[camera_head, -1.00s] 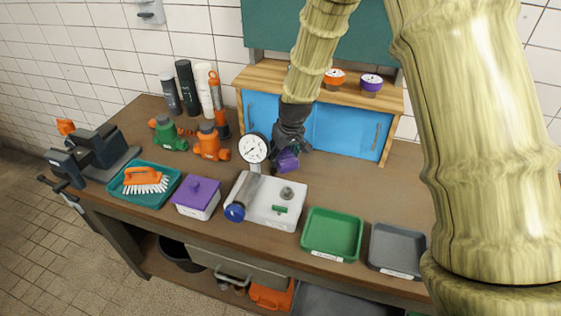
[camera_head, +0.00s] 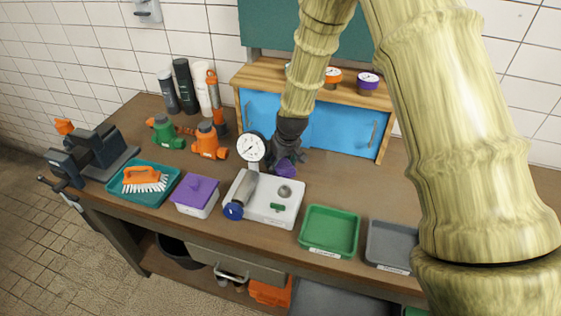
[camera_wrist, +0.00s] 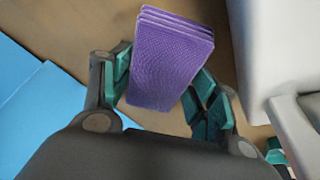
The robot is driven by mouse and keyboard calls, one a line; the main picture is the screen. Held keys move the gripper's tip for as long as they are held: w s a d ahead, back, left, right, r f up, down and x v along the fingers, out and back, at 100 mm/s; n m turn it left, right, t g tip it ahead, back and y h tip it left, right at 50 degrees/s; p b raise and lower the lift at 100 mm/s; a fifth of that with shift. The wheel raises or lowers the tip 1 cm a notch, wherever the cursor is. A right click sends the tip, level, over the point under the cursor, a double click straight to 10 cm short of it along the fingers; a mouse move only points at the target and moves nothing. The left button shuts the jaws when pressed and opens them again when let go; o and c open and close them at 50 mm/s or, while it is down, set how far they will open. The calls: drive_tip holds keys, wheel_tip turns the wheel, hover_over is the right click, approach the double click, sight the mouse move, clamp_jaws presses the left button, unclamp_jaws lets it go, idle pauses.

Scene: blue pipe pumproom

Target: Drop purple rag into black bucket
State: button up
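The purple rag (camera_head: 286,170), a folded stack of cloth, is at my gripper (camera_head: 289,157), behind the grey-white instrument box on the workbench. In the wrist view the rag (camera_wrist: 170,62) sits between the teal finger pads of my gripper (camera_wrist: 163,92), which close against it from both sides. Whether the rag touches the bench top is hard to tell. The black bucket (camera_head: 178,251) stands under the bench at the left, partly hidden by the bench edge and drawer.
A pressure gauge (camera_head: 251,148) rises beside my gripper, on the grey-white box (camera_head: 263,207). A green tray (camera_head: 329,231), a grey tray (camera_head: 391,245) and a purple-lidded box (camera_head: 196,196) line the front. The blue cabinet (camera_head: 340,128) stands behind.

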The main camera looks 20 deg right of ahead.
drive_tip(key=o, duration=0.3)
